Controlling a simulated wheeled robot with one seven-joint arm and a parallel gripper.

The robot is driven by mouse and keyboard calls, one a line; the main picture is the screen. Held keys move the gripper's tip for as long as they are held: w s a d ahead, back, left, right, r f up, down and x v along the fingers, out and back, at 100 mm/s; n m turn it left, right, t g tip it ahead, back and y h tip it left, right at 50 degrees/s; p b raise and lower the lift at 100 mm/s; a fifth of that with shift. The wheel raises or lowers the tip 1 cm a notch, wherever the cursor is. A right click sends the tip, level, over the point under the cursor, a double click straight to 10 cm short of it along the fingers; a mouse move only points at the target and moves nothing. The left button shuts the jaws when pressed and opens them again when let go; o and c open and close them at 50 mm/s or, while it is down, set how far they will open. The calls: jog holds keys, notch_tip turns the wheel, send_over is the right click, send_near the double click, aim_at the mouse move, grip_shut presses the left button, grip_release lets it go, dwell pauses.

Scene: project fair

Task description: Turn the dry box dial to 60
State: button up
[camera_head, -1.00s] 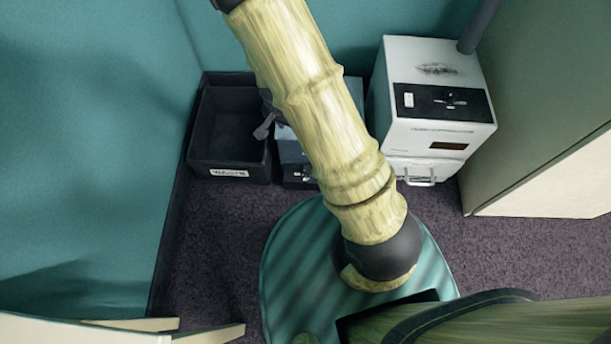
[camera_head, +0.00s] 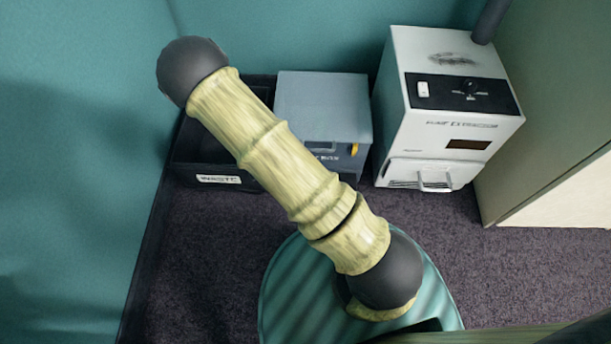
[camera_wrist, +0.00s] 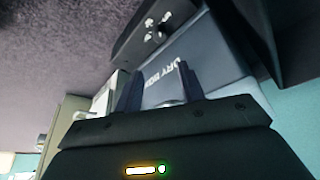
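The dry box (camera_head: 325,105) is a blue-grey box on the floor by the back wall in the head view. Its dark lower front is partly hidden by my arm, and a small yellow part shows at its right. In the wrist view, the dry box (camera_wrist: 205,55) carries the lettering "DRY BOX". A dark panel there bears a dial (camera_wrist: 157,30) with small white marks; its setting is too small to read. My gripper (camera_wrist: 160,80) is open and empty, its two dark fingers apart in front of the box, with the dial beyond the fingertips. My gripper is hidden in the head view.
A white fume extractor (camera_head: 440,130) with a knob, switch and drawer handle stands right of the dry box. A black waste bin (camera_head: 190,172) stands at the left, partly behind my arm. Walls close in left and behind; a cream panel (camera_head: 560,190) stands right. Carpet in front is clear.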

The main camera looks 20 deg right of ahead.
jog(key=b+x, duration=1)
jog(key=x, duration=0.7)
jog(key=shift+f+b, duration=0.3)
jog(key=c, duration=0.7)
